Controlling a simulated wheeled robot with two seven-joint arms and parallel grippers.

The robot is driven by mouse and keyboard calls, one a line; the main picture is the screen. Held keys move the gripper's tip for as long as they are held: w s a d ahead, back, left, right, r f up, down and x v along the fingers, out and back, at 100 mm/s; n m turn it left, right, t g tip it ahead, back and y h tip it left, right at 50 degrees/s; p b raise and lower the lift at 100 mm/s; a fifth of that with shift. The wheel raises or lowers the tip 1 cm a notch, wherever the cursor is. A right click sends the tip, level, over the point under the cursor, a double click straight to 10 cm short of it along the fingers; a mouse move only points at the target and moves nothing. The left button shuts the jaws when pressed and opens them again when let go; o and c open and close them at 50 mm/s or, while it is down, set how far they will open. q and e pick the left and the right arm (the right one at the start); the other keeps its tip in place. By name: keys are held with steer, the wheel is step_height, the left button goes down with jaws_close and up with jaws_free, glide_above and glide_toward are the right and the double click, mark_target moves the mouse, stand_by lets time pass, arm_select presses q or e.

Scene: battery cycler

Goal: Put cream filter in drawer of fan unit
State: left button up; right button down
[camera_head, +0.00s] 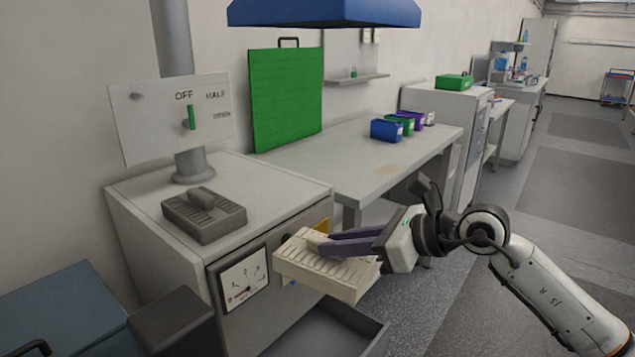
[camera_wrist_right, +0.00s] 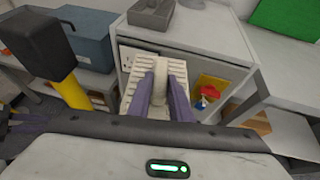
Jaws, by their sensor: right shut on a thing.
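The cream filter (camera_head: 320,274), a ribbed slab with a raised grip, is held in the air in front of the fan unit (camera_head: 150,222). It also shows in the wrist view (camera_wrist_right: 131,72). My right gripper (camera_head: 322,244) has its purple fingers shut on the filter's raised grip. The filter is slightly tilted in the head view. The drawer (camera_head: 372,325) of the fan unit is pulled out below and is apart from the filter. Its inside is partly hidden and cut off by the lower edge.
A dark grey filter (camera_head: 190,222) lies on top of the unit. A gauge (camera_head: 242,284) is on its front. A dark block (camera_head: 172,320) stands at the left, on a yellow post in the wrist view. A blue box (camera_head: 60,300) is at lower left. A table (camera_head: 375,165) stands behind.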

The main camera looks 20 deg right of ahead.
steer(key=s+f+n+g+y, duration=0.1)
steer(key=s+f, duration=0.5)
steer(key=s, duration=0.3)
steer(key=s+f+n+g, duration=0.1)
steer(key=s+f, duration=0.5)
steer(key=s, duration=0.4)
steer(key=shift+d+n+y, duration=0.3)
steer(key=shift+d+y, duration=0.05)
steer(key=shift+y, duration=0.05)
steer(key=shift+s+f, duration=0.1)
steer(key=shift+f, duration=0.15)
